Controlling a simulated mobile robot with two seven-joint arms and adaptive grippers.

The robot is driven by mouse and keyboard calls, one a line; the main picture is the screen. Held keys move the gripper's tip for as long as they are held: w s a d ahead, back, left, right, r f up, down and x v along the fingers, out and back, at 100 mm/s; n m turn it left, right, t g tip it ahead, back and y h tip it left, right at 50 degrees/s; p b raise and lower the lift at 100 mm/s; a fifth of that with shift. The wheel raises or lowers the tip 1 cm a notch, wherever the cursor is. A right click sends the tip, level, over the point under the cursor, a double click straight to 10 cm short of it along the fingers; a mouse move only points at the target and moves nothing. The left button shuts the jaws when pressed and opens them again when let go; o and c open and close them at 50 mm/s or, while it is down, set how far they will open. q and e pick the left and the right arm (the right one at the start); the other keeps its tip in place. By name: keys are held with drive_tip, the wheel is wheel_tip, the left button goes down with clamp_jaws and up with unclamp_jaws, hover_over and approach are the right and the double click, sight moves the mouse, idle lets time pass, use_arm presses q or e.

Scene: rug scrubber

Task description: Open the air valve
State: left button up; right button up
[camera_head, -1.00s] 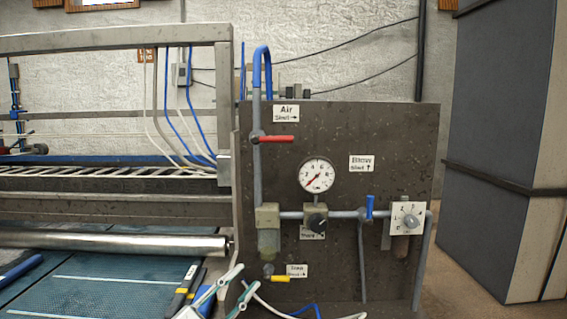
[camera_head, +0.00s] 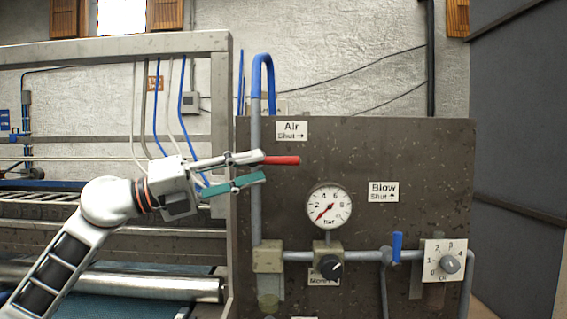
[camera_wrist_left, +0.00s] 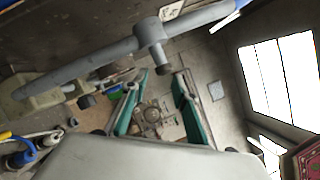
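The air valve's red handle (camera_head: 281,160) points right on the vertical grey pipe (camera_head: 256,215), below the "Air Shut →" label (camera_head: 291,130). My left gripper (camera_head: 262,168) comes in from the left at the valve, its fingers spread. In the head view its upper finger overlaps the valve body and the handle's left end, and its teal-padded lower finger lies below the handle. In the left wrist view the gripper (camera_wrist_left: 156,82) is open, with nothing held between the pads; a pipe fitting (camera_wrist_left: 152,42) lies just past the fingertips. I cannot tell whether a finger touches the handle. My right gripper is not in view.
The dark panel also carries a pressure gauge (camera_head: 329,206), a black knob (camera_head: 329,267), a blue blow-valve handle (camera_head: 397,246) and an oil dial (camera_head: 449,264). The machine's metal frame (camera_head: 220,90) stands at left, close to my arm. A dark cabinet (camera_head: 515,150) is at right.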

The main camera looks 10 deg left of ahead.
sight(271, 164)
use_arm(q)
drive_tip(key=x, duration=0.7)
drive_tip(key=shift+s+p, duration=0.15)
drive_tip(key=shift+p, duration=0.15)
clamp_jaws()
